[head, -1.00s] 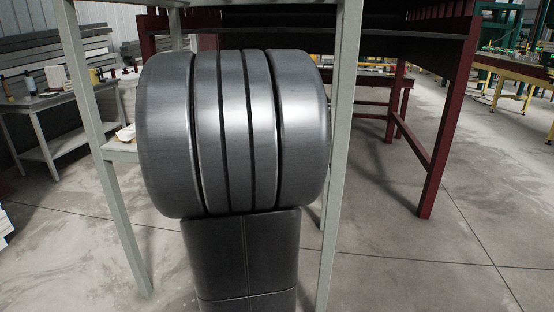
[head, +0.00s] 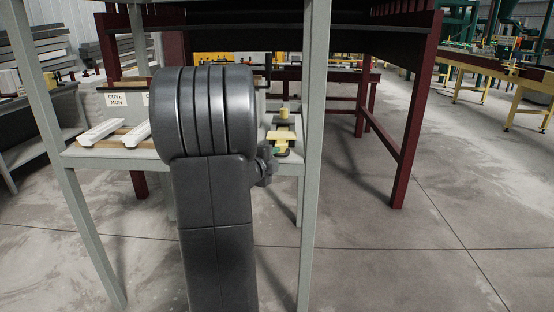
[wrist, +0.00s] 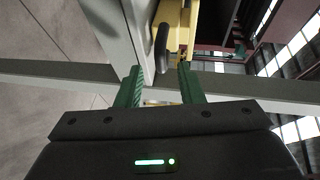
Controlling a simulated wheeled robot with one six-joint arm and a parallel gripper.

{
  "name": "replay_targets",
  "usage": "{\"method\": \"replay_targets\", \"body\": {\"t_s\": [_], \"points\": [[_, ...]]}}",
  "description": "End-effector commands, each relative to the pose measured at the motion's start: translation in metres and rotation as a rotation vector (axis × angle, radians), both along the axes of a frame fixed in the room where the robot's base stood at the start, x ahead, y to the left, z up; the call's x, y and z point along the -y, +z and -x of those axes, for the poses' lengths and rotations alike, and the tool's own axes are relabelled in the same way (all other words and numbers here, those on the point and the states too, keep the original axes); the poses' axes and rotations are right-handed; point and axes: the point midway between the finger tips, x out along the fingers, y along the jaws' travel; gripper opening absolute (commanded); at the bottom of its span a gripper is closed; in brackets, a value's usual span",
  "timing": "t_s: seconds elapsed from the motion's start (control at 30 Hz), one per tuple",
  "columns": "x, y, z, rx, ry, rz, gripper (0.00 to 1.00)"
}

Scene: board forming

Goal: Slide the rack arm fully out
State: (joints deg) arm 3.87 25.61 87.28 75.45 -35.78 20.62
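My gripper (wrist: 160,78) shows in the wrist view with its two green fingers apart and nothing held between them. A dark rounded bar (wrist: 162,46), possibly a handle, lies just beyond the fingertips, between them in the picture. It is beside a yellow part (wrist: 183,28). I cannot tell whether either belongs to the rack arm or whether a finger touches them. In the head view, a yellow piece (head: 282,138) sits on the grey-framed bench (head: 75,160), right of my arm. No rack arm is clearly identifiable; my arm hides the bench's middle.
White strips (head: 102,131) and a labelled box (head: 118,100) are on the bench's left. Grey bench posts (head: 318,130) stand close on both sides of my arm. A dark red frame (head: 412,130) stands behind right. The floor at right (head: 400,260) is clear.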

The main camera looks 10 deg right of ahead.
Motion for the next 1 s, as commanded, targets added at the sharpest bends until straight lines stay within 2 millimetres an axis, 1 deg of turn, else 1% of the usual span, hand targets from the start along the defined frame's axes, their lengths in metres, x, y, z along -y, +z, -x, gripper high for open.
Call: {"method": "replay_targets", "body": {"t_s": [0.03,0.1,0.2,0.5,0.53,0.7,0.9,1.0], "points": [[0.005,-0.002,-0.006,0.001,-0.001,-0.001,0.34],[0.009,-0.003,-0.011,-0.001,0.000,-0.001,0.34],[0.013,-0.003,-0.016,0.001,0.000,0.000,0.34],[0.014,-0.004,-0.017,0.000,0.001,0.000,0.34],[0.014,-0.004,-0.017,0.000,0.001,0.000,0.32],[0.014,-0.004,-0.017,0.000,0.001,0.000,0.00],[0.014,-0.004,-0.017,0.000,0.001,0.000,0.00],[0.012,-0.004,-0.013,0.000,0.001,0.000,0.00]]}}
